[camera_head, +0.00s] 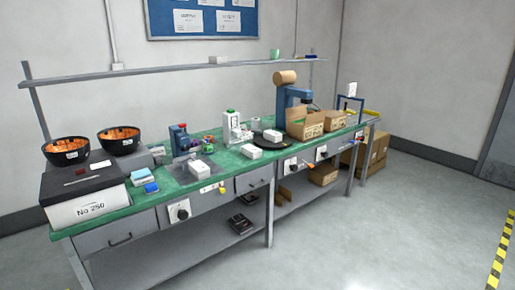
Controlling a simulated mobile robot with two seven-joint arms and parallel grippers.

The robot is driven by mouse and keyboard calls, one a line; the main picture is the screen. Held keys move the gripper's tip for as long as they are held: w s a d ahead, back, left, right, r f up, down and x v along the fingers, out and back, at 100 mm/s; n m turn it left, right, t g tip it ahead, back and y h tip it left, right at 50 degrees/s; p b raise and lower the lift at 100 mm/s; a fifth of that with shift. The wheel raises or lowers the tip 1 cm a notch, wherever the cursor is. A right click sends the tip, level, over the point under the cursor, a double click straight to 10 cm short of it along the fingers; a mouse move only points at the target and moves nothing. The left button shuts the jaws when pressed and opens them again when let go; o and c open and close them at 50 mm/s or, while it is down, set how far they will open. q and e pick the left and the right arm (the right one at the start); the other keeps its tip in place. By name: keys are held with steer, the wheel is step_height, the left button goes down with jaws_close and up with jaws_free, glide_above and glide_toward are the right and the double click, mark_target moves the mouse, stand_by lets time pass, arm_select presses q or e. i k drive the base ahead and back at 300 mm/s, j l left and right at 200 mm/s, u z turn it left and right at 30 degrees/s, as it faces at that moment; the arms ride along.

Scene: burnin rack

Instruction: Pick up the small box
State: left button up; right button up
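Several small white boxes are on the green bench top (127,223). One small white box (202,171) sits on a dark grey mat left of the bench's middle. A second white box (251,151) lies further right, beside a round black plate. A third white box (272,135) sits at the black plate (271,142). I cannot tell which of them is the small box meant. Neither of my grippers shows in the head view.
Two black bowls with orange contents (67,150) and a lidded box (88,212) fill the bench's left end. Open cardboard boxes (305,128) stand at the right. A shelf (150,70) runs above. The floor (370,235) in front is clear.

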mark_target(253, 152)
steer(key=i+z, duration=0.3)
steer(key=i, duration=2.4)
